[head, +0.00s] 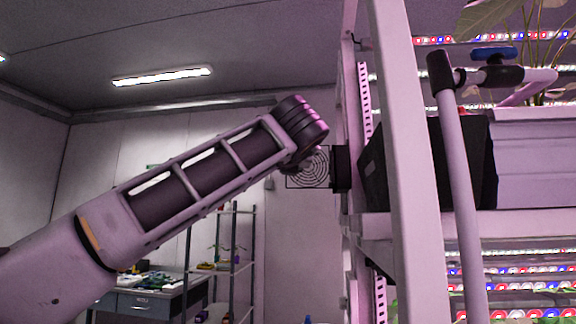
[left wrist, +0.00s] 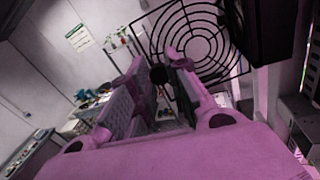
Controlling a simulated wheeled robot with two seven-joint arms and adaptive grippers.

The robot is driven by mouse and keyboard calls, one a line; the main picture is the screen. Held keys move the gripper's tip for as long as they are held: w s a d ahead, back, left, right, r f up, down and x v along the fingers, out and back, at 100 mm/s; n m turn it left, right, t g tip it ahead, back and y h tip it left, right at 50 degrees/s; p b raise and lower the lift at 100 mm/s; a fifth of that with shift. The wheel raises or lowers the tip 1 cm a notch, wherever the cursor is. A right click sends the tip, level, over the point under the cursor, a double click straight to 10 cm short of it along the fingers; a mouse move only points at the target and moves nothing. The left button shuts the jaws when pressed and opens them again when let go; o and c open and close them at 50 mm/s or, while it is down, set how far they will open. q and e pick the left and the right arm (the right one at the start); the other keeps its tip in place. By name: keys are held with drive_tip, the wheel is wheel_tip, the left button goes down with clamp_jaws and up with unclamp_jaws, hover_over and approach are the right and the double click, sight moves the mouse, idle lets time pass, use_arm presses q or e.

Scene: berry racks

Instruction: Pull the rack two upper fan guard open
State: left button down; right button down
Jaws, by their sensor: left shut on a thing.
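The upper fan guard (head: 309,168) is a black wire grille with concentric rings. In the head view it stands out to the left of the black fan housing (head: 341,168) on the rack post, its face toward the camera. In the left wrist view the guard (left wrist: 196,45) fills the top centre, beside the dark fan housing (left wrist: 262,30). My left gripper (left wrist: 160,77) is shut on the guard's near edge, at a small dark knob between the fingers. In the head view my left gripper (head: 300,162) is mostly hidden behind its wrist. My right gripper is out of view.
The white rack post (head: 405,160) rises right of the fan. A shelving unit (head: 221,260) and desk stand at the back left. Space left of the guard is open.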

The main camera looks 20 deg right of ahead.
use_arm(q)
drive_tip(key=shift+s+y, duration=0.2)
drive_tip(key=shift+y, duration=0.1)
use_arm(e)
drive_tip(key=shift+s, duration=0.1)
use_arm(q)
drive_tip(key=c, duration=1.3)
unclamp_jaws()
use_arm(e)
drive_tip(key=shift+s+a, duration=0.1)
use_arm(q)
drive_tip(key=v, duration=1.2)
